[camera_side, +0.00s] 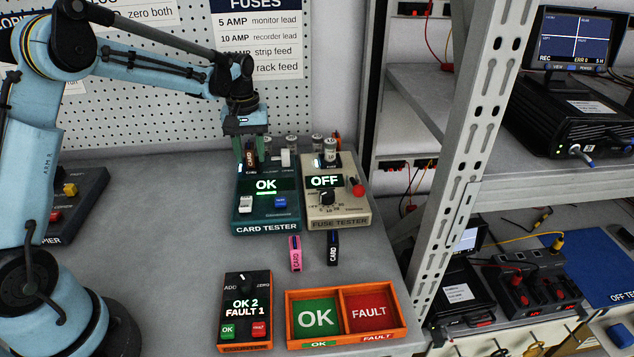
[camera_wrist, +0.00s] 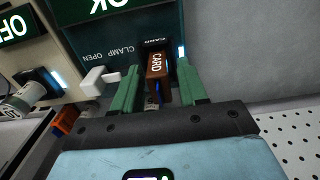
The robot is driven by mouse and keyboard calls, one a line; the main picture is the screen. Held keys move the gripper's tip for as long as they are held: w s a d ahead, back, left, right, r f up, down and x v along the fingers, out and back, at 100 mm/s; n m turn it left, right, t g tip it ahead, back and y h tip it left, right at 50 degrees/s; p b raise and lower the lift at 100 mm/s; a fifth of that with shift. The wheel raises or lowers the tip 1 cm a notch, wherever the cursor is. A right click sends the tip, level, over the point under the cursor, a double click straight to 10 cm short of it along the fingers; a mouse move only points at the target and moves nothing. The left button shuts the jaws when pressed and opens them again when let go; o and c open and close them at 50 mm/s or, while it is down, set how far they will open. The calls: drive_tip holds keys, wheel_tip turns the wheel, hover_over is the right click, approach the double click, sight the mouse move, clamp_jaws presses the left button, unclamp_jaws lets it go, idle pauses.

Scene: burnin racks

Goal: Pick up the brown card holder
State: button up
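The brown card holder (camera_side: 250,159) stands in the slot at the back of the green card tester (camera_side: 265,211), whose screen reads OK. My gripper (camera_side: 250,150) is above the back left of the tester, pointing down. In the wrist view, its green fingers (camera_wrist: 158,75) are open, one on each side of the holder, with gaps between. The white clamp lever (camera_wrist: 98,80) is beside the left finger, by the label CLAMP OPEN.
A fuse tester (camera_side: 336,214) reading OFF stands right of the card tester, with fuses behind. Pink (camera_side: 295,254) and black (camera_side: 333,249) card holders lie in front. An orange tray (camera_side: 344,339) has OK and FAULT bays; a counter (camera_side: 245,310) stands left of it.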

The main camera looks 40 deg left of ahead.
drive_tip(key=c, duration=0.7)
clamp_jaws()
drive_tip(key=shift+r, duration=0.1)
